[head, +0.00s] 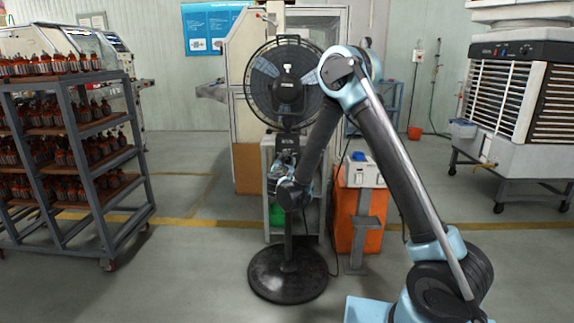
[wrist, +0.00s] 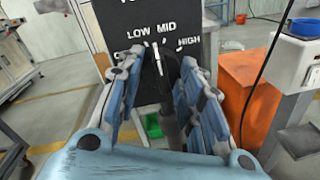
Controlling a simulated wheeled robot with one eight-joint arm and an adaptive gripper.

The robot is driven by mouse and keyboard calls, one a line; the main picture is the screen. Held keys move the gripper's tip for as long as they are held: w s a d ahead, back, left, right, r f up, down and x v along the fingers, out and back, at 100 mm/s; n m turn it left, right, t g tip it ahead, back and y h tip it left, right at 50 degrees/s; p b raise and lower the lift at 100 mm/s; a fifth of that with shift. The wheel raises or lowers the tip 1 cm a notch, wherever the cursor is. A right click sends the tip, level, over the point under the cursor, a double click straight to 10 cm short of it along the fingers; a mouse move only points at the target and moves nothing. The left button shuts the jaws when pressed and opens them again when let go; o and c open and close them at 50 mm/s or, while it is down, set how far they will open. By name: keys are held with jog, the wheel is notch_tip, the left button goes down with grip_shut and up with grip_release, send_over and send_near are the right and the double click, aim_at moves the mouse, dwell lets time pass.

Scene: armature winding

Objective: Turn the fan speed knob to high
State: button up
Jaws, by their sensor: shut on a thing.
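A black pedestal fan (head: 262,105) stands on a round base in the middle of the head view, its dark control box (head: 289,143) below the cage. In the wrist view the black panel (wrist: 115,22) carries the white words LOW, MID and HIGH from left to right. The dark fan speed knob (wrist: 168,66) sits under these words. My gripper (wrist: 161,58) is shut on the knob, one finger on each side. A pale line near the knob points up, roughly toward MID. The fingers hide part of the dial. In the head view my gripper (head: 281,166) is at the control box.
A large cooler (head: 512,105) stands at the right. Floor left of the fan base is clear.

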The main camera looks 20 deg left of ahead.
jog(key=m, duration=0.6)
jog(key=m+y, duration=0.1)
jog(key=m, duration=0.4)
jog(key=shift+d+r+m+g, duration=0.15)
jog(key=shift+d+m+g, duration=0.05)
jog(key=shift+m+g, duration=0.2)
dwell(0.3)
jog(key=o, duration=1.1)
jog(key=shift+a, duration=0.1)
jog(key=v, duration=1.1)
jog(key=shift+s+d, duration=0.25)
jog(key=shift+s, duration=0.15)
